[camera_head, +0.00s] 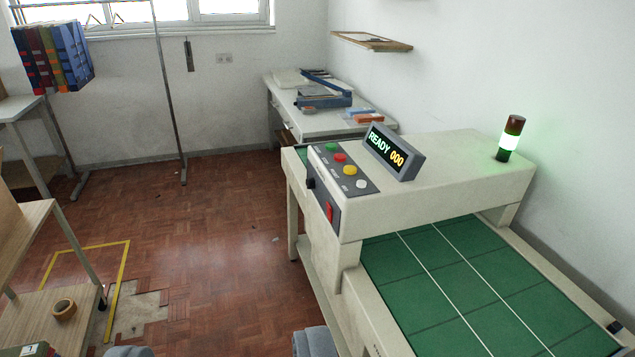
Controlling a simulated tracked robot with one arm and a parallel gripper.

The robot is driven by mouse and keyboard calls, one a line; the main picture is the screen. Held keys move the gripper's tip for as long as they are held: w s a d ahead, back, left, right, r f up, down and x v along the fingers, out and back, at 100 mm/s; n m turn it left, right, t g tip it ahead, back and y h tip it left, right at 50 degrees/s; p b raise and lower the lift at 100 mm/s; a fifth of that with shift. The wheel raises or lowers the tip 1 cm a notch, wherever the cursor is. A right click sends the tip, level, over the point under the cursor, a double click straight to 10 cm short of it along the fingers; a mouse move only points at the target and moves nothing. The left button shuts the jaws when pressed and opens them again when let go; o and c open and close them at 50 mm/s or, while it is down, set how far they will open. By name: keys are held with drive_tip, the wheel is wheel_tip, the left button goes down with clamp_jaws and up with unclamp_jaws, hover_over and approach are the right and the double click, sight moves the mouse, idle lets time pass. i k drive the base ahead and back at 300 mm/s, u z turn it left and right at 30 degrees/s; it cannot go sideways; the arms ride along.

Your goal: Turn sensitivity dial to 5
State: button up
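The buttonhole station (440,175) is a cream machine at right with a green bed. A small dark knob (311,183), which may be the sensitivity dial, is on its narrow dark left-facing panel, seen edge-on. Its markings and setting cannot be read. A red switch (329,211) is lower on this panel. The sloped panel above has green (332,147), red (340,158), yellow (350,170) and white (361,184) buttons. The display (393,152) reads READY 000. My gripper cannot be made out in view.
A signal tower (510,138) glows green. Open parquet floor (220,240) lies left of the station. A wooden table (20,245) with a tape roll (64,309) is at left. A metal rail post (168,95) stands behind. Two unclear grey shapes are cut off at the bottom edge.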

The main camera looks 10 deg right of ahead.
sight(310, 181)
drive_tip(key=u, duration=0.9)
drive_tip(key=i, duration=2.9)
drive_tip(key=z, duration=1.85)
